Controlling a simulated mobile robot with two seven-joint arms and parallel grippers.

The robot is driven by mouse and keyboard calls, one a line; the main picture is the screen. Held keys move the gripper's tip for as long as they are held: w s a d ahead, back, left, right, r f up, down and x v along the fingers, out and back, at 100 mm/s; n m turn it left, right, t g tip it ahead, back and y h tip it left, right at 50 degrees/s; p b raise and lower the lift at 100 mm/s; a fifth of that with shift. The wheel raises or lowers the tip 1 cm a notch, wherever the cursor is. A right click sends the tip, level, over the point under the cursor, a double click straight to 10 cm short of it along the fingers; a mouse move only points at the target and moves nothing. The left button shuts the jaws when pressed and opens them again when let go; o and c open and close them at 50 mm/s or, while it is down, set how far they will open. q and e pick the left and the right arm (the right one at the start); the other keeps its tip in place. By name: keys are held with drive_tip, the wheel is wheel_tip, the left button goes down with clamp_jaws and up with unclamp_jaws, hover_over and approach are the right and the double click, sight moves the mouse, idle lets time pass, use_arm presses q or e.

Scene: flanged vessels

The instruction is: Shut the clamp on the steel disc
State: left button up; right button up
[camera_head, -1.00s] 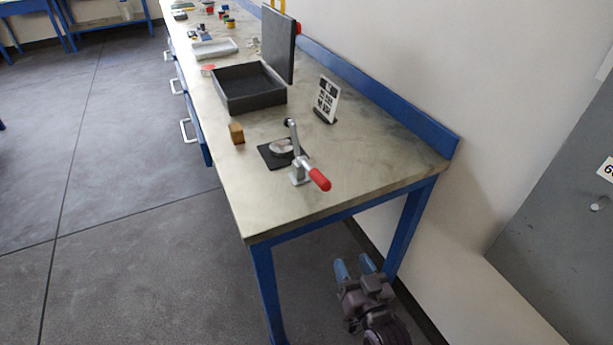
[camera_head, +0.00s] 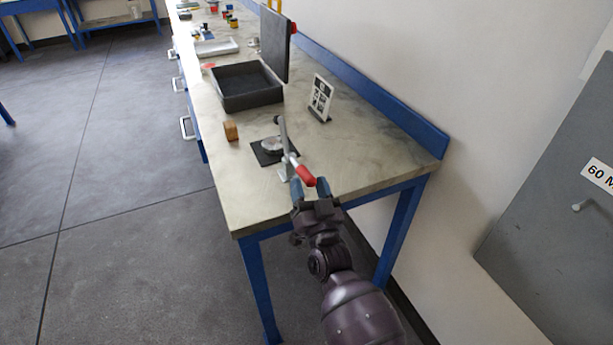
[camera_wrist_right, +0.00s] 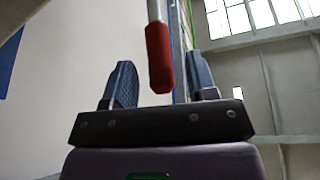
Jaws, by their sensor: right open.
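The toggle clamp (camera_head: 285,150) stands near the front end of the bench, its metal arm raised and its red handle (camera_head: 305,176) sticking out toward me. The steel disc (camera_head: 271,145) lies on a dark square pad (camera_head: 266,156) beside the clamp. My right gripper (camera_head: 310,188) is open at the red handle. In the right wrist view the red handle (camera_wrist_right: 159,58) hangs between the two blue fingers, with a gap on each side. My left gripper is out of view.
A wooden block (camera_head: 231,131) stands left of the pad. Behind are an open dark box (camera_head: 247,101) and a standing card (camera_head: 321,97). A blue upstand (camera_head: 400,120) runs along the wall, and a grey cabinet (camera_head: 560,200) is at right.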

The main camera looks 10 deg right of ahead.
sight(301, 169)
drive_tip(key=shift+x, duration=1.3)
clamp_jaws()
